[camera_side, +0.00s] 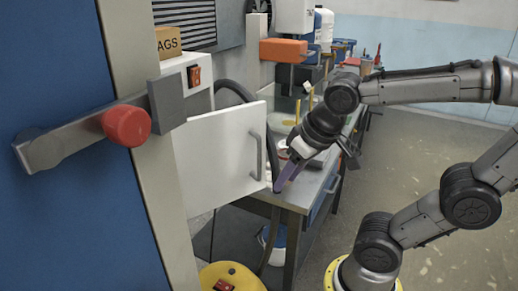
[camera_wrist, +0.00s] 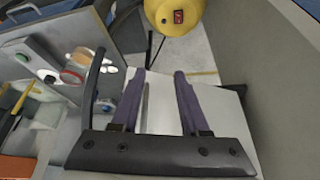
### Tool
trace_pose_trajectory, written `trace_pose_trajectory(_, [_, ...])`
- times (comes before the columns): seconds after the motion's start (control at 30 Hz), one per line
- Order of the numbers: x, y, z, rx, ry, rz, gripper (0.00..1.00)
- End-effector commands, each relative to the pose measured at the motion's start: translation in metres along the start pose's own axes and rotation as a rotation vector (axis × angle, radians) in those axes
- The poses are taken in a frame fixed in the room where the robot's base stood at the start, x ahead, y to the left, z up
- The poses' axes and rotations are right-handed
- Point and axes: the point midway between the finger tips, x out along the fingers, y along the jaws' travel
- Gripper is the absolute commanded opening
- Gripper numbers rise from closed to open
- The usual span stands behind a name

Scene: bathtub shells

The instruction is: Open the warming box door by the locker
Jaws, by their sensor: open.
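The warming box (camera_side: 200,72) is a white cabinet with a red switch, beside the blue locker (camera_side: 65,190). Its white door (camera_side: 215,160) stands out to the right of the body and looks at least partly open; the exact angle is unclear. A grey bar handle (camera_side: 257,155) is near the door's right edge. My gripper (camera_side: 278,187) is open, its purple fingers pointing down just right of the handle in the side view. In the wrist view, my gripper (camera_wrist: 159,76) has a white panel behind and between its fingers; a thin grey strip shows there. Contact cannot be told.
The locker's metal latch with a red knob (camera_side: 127,125) juts out at left. A workbench (camera_side: 305,190) with a dark hose runs behind my gripper. A yellow container with a red switch (camera_wrist: 173,12) stands on the floor. The floor at right is open.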

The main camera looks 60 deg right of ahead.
Motion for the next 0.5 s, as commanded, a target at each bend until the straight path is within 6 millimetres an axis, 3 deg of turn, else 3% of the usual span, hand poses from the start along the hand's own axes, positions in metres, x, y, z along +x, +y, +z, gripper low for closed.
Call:
trace_pose_trajectory(0.33, [-0.016, -0.010, 0.044, -0.235, 0.061, -0.099, 0.45])
trace_pose_trajectory(0.5, [-0.022, -0.006, 0.046, -0.113, 0.018, -0.079, 0.45])
